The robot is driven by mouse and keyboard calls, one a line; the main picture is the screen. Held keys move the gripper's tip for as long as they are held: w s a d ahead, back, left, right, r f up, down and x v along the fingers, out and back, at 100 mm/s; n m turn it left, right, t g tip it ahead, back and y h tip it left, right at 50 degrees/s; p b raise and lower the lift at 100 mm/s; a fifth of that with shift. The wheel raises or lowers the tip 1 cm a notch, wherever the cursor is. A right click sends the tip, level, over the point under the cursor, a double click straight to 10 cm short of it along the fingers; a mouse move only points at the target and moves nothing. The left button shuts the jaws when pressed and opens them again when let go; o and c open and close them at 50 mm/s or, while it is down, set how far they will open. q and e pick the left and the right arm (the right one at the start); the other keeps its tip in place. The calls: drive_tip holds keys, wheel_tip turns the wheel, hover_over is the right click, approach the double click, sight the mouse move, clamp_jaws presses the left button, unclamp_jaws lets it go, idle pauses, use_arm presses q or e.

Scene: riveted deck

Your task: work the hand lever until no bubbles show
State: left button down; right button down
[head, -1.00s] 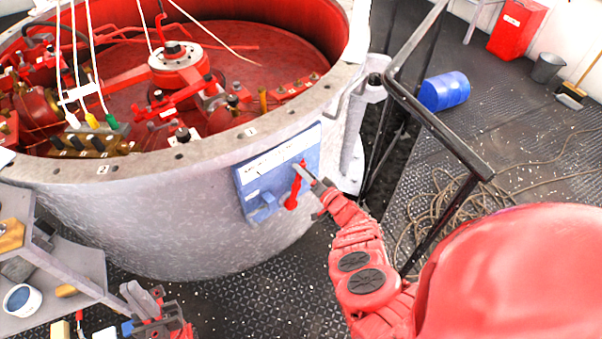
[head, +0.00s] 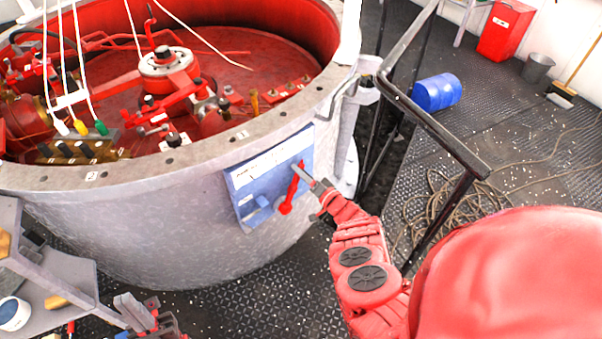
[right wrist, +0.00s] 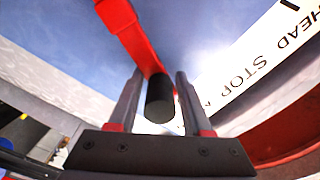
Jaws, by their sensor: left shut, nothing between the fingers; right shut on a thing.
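The red hand lever (head: 291,190) sits on a blue panel (head: 245,180) on the grey tank's outer wall. It leans slightly, its upper end to the right. My right gripper (head: 306,174) is shut on the lever's upper end. In the right wrist view, the lever's black grip (right wrist: 160,98) lies between the fingers of my right gripper (right wrist: 158,100), and the red arm (right wrist: 128,30) runs up and left from it. My left gripper (head: 136,309) is shut and empty at the lower left, beside a grey shelf. I cannot make out any bubbles in these views.
The tank's bolted rim (head: 190,158) curves around red machinery. A black railing (head: 430,115) stands right of the panel. A coiled rope (head: 440,205) and a blue barrel (head: 437,92) lie on the deck beyond. A grey shelf (head: 60,275) with small items is at lower left.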

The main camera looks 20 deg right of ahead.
drive_tip(key=shift+f, duration=0.15)
drive_tip(key=c, duration=0.6)
unclamp_jaws()
drive_tip(key=shift+s+d+p, duration=0.15)
drive_tip(key=shift+s+p, duration=0.15)
drive_tip(key=shift+s, duration=0.3)
drive_tip(key=p+v, duration=0.2)
drive_tip(key=v, duration=1.4)
